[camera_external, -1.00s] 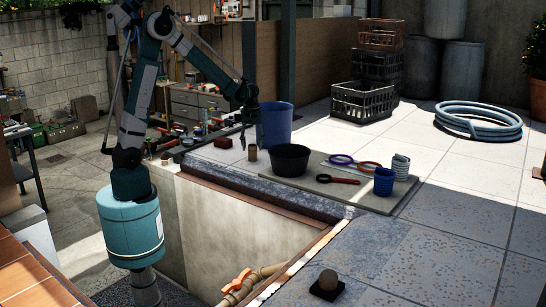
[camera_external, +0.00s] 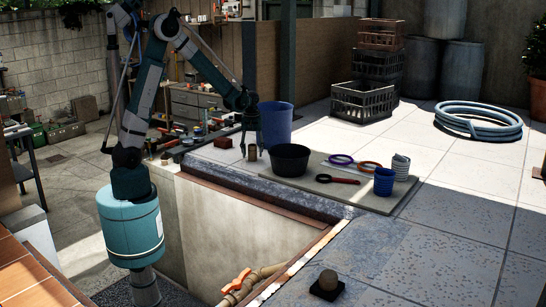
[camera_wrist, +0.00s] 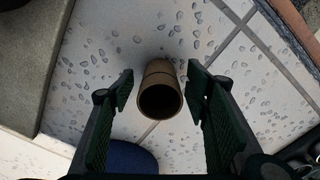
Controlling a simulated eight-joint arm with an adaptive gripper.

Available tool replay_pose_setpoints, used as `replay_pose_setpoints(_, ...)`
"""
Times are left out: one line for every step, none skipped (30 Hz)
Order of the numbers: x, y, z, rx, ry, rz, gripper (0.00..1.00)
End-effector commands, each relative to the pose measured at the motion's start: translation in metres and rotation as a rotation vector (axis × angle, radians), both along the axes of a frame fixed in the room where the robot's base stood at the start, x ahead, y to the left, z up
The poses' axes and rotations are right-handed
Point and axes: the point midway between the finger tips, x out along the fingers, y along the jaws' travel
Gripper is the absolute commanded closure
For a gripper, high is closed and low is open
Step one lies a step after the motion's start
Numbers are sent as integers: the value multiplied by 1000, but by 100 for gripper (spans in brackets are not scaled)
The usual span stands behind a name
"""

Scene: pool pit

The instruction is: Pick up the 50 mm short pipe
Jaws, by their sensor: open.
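The short pipe (camera_external: 252,153) is a small brown tube standing upright on the paving near the pit edge. In the wrist view the pipe (camera_wrist: 161,88) shows its dark open end toward the camera. My gripper (camera_external: 252,147) is right above or around the pipe in the external view. In the wrist view my gripper (camera_wrist: 160,85) is open, with one finger on each side of the pipe and a visible gap on both sides. I cannot tell how far down the fingers reach along the pipe.
A blue bucket (camera_external: 276,124) stands close behind my gripper. A dark red block (camera_external: 223,142) lies to the left. The open pit (camera_external: 240,235) is in front.

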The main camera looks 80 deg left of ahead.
Motion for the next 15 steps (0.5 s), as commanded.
replay_pose_setpoints(0, 0, 0, 0, 0, 0, 53)
replay_pose_setpoints(0, 0, 0, 0, 0, 0, 55)
replay_pose_setpoints(0, 0, 0, 0, 0, 0, 61)
replay_pose_setpoints(0, 0, 0, 0, 0, 0, 65)
replay_pose_setpoints(0, 0, 0, 0, 0, 0, 69)
replay_pose_setpoints(0, 0, 0, 0, 0, 0, 74)
replay_pose_setpoints(0, 0, 0, 0, 0, 0, 78)
replay_pose_setpoints(0, 0, 0, 0, 0, 0, 82)
replay_pose_setpoints(0, 0, 0, 0, 0, 0, 83)
replay_pose_setpoints(0, 0, 0, 0, 0, 0, 83)
replay_pose_setpoints(0, 0, 0, 0, 0, 0, 83)
replay_pose_setpoints(0, 0, 0, 0, 0, 0, 83)
replay_pose_setpoints(0, 0, 0, 0, 0, 0, 83)
replay_pose_setpoints(0, 0, 0, 0, 0, 0, 84)
replay_pose_setpoints(0, 0, 0, 0, 0, 0, 84)
